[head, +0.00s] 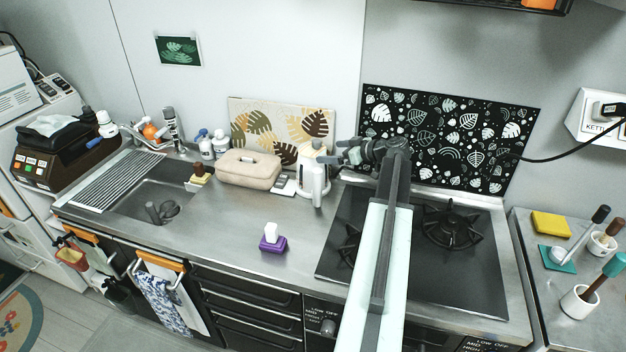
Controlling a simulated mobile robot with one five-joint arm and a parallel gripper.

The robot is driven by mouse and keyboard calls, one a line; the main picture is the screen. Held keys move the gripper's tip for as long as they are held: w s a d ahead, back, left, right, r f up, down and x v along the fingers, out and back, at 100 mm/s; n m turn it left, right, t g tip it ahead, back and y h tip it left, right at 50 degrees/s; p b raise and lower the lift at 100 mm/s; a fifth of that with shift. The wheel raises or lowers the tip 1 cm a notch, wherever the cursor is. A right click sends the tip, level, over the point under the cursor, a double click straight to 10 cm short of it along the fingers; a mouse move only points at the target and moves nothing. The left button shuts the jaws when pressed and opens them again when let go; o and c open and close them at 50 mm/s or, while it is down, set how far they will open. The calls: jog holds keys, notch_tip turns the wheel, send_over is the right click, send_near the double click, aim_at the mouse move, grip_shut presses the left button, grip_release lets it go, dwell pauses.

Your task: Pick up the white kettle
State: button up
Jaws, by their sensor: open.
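The white kettle (304,172) stands upright on the steel counter, in front of the leaf-patterned board and left of the stove. Its handle side faces the front of the counter. My gripper (335,158) is open at the end of my arm, which reaches over the stove from the lower right. The gripper is just right of the kettle's upper part in the picture. I cannot tell whether it touches the kettle. The fingertips are small and partly blend with the kettle.
A beige case (248,168) stands close to the kettle's left. A black stove (450,262) lies under my arm, with a black leaf-print panel (440,135) behind it. A purple-and-white item (272,240) sits on the front counter. The sink (150,200) is at left.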

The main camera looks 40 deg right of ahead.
aim_at(323, 153)
jog(key=b+x, duration=0.1)
jog(key=x, duration=0.1)
jog(key=shift+w+f, duration=0.15)
jog(key=shift+w, duration=0.1)
jog(key=shift+w+f+b, duration=0.25)
jog(key=shift+f+b, duration=0.05)
jog(key=b+x, duration=0.1)
jog(key=x, duration=0.3)
jog(key=shift+f+b, duration=0.1)
jog(key=shift+b, duration=0.2)
jog(key=c, duration=1.8)
